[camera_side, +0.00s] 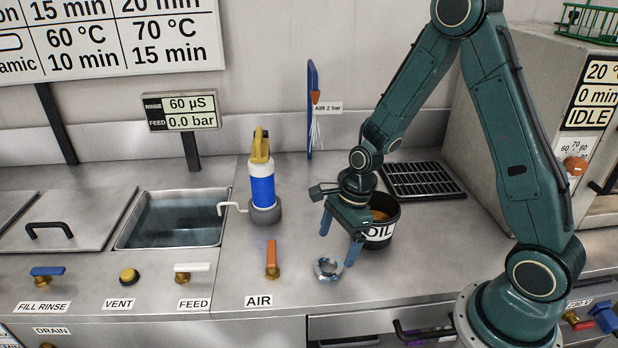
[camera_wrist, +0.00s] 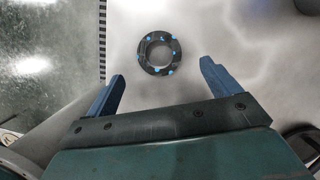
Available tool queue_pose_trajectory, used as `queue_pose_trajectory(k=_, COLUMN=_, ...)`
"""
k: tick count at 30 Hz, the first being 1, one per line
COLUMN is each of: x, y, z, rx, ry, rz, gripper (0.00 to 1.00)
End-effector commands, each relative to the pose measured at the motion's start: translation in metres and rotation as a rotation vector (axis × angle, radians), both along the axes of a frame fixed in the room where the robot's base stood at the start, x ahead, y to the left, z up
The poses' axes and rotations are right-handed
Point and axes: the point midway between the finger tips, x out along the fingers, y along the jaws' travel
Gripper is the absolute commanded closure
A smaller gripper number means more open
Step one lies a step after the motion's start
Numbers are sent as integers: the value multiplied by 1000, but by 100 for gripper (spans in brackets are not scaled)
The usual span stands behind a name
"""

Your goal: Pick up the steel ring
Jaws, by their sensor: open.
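The steel ring (camera_side: 328,268) lies flat on the steel worktop, just right of the AIR valve and near the front edge. Its surface carries small blue spots. In the wrist view the ring (camera_wrist: 159,69) shows whole, beyond the fingertips and roughly midway between them. My gripper (camera_side: 338,248) is open and empty, its two blue fingers pointing down. In the side view it stands above and slightly behind the ring, not touching it. The open fingers also show in the wrist view (camera_wrist: 158,76).
A black OIL pot (camera_side: 380,232) stands close behind my gripper. The orange AIR valve handle (camera_side: 271,254) rises left of the ring. A blue-and-white bottle (camera_side: 262,185) and a water basin (camera_side: 172,222) are further left. A black grate (camera_side: 422,179) lies behind.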

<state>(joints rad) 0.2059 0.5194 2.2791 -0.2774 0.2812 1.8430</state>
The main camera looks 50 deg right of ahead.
Motion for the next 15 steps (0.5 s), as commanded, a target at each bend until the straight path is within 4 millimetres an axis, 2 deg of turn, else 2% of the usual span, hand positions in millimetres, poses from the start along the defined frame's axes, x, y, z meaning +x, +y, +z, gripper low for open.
queue_pose_trajectory(k=15, x=1, y=4, z=-13, rx=-1, ry=1, rz=0, gripper=11)
